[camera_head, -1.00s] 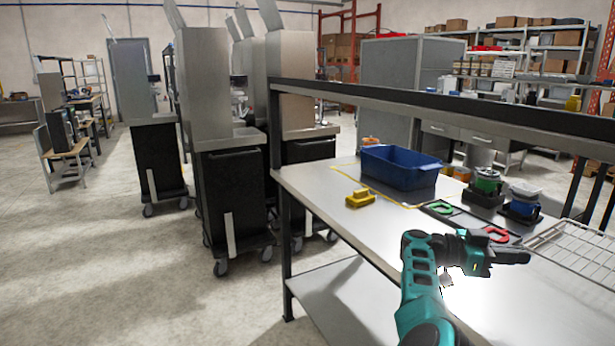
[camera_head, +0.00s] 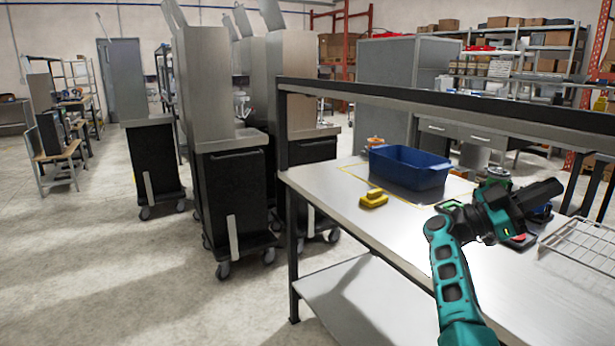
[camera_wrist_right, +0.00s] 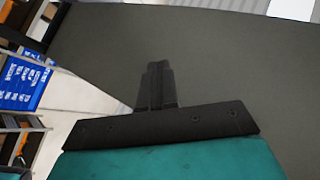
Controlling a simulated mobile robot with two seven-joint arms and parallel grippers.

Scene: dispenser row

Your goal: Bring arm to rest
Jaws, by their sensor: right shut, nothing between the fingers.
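My right arm (camera_head: 455,285) is teal and comes in from the bottom right of the head view. Its black right gripper (camera_head: 552,188) is raised over the right part of the metal table (camera_head: 330,195) and points right and slightly up. The gripper is shut and empty. In the right wrist view its closed black fingers (camera_wrist_right: 157,85) stand together in front of a plain dark grey surface. The arm hides part of the dispensers and the markers behind it. My left gripper is not in view.
A blue bin (camera_head: 408,170) and a yellow block (camera_head: 374,198) stand on the table. A wire rack (camera_head: 585,243) lies at its right. A dark rail (camera_head: 420,108) runs above the table's back. Wheeled cabinets (camera_head: 235,190) stand to the left. The floor further left is open.

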